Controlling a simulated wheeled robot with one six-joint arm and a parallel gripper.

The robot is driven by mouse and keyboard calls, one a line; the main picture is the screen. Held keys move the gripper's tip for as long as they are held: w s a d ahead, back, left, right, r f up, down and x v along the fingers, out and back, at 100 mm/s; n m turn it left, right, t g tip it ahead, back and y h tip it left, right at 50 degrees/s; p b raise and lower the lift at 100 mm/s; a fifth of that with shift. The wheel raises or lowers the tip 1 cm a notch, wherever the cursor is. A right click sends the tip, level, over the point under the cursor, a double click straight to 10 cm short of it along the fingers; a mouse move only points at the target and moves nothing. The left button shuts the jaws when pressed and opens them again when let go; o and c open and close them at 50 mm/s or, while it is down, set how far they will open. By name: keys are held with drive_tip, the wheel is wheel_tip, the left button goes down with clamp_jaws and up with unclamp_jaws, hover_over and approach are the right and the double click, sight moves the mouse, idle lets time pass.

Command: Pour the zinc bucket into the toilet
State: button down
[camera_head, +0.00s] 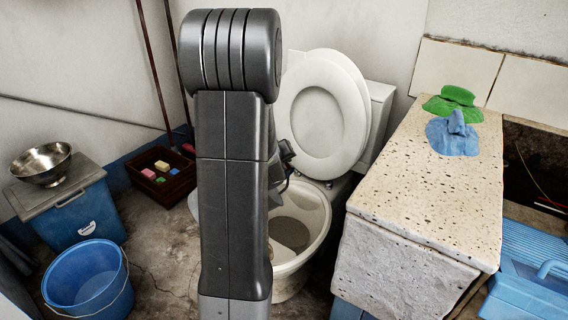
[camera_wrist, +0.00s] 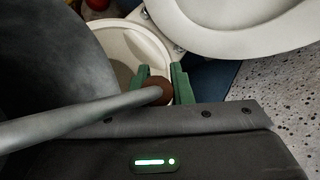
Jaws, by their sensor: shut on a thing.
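The white toilet (camera_head: 302,225) stands behind my arm with its seat and lid raised; its open bowl also shows in the wrist view (camera_wrist: 118,40). In the wrist view my gripper (camera_wrist: 161,84) has its green fingers shut on the brown grip of a grey bail handle. The zinc bucket (camera_wrist: 45,55) fills the left of that view as a large dark grey curved wall, beside the toilet bowl in the picture. In the head view my arm hides nearly all of the bucket and the fingertips. The bucket's contents and its tilt cannot be told.
A speckled stone block (camera_head: 425,190) stands right of the toilet, with green (camera_head: 455,103) and blue cloths (camera_head: 453,135) on it. A blue bucket (camera_head: 87,278), a blue bin (camera_head: 80,215) bearing a metal bowl (camera_head: 42,164), and a dark crate (camera_head: 160,180) stand left.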

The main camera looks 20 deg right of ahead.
drive_tip(key=a+r+n+t+h+b, duration=0.2)
drive_tip(key=a+r+n+h, duration=0.3)
drive_tip(key=a+h, duration=0.4)
drive_tip(key=a+r+t, duration=0.1)
drive_tip(key=a, duration=0.1)
drive_tip(key=shift+a+t+h+b, duration=0.3)
drive_tip(key=shift+a+t, duration=0.05)
drive_tip(key=shift+t, duration=0.05)
drive_tip(key=shift+s+r, duration=0.1)
idle(0.3)
